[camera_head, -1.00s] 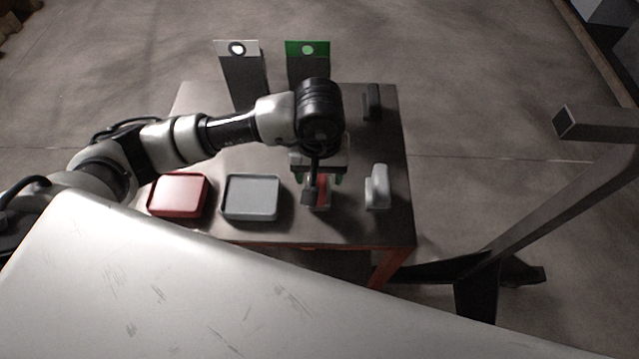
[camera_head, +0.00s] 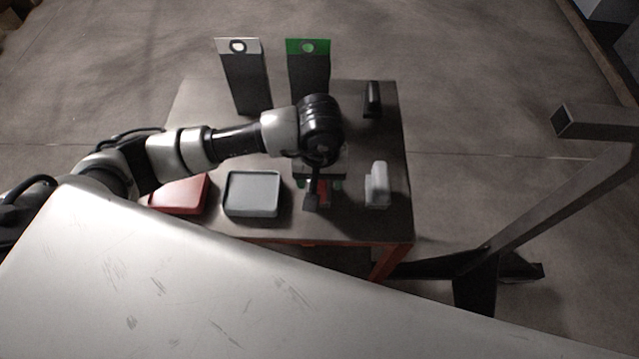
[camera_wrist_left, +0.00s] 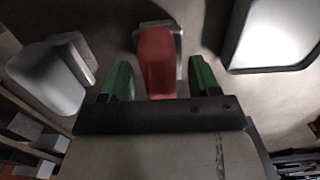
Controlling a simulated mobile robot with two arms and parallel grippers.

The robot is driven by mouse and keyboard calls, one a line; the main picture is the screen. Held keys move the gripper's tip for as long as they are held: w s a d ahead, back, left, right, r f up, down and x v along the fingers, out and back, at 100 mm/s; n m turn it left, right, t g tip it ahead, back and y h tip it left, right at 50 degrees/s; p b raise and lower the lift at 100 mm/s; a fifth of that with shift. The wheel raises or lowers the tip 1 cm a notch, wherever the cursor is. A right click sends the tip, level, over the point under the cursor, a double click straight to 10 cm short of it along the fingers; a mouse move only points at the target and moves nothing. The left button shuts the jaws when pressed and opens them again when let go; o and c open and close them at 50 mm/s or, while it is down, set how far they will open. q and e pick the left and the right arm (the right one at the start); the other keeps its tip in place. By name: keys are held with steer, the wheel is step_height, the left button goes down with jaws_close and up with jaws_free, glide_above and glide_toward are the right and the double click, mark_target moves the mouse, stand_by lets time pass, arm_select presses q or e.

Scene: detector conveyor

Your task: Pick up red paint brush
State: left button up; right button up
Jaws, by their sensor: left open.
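The red paint brush (camera_wrist_left: 157,60) shows in the left wrist view as a red block-like body on a small grey base. My left gripper (camera_wrist_left: 159,80) is open, with one green fingertip on each side of the red body and a visible gap on both sides. In the head view the left gripper (camera_head: 319,185) is over the right part of the table, and a bit of the red brush (camera_head: 322,188) shows between its fingers. The arm hides most of the brush there. My right gripper is not in view.
On the table (camera_head: 225,108), a grey tray (camera_head: 252,208) and a red tray (camera_head: 180,196) stand left of the gripper. A light grey object (camera_head: 377,185) stands close on its right. A dark object (camera_head: 372,100) and two tall panels, white-topped (camera_head: 240,80) and green-topped (camera_head: 308,75), stand behind.

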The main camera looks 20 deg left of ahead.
arm_select(q)
steer(key=shift+f+b, duration=0.2)
steer(key=shift+b, duration=0.1)
stand_by(0.4)
steer(key=c, duration=1)
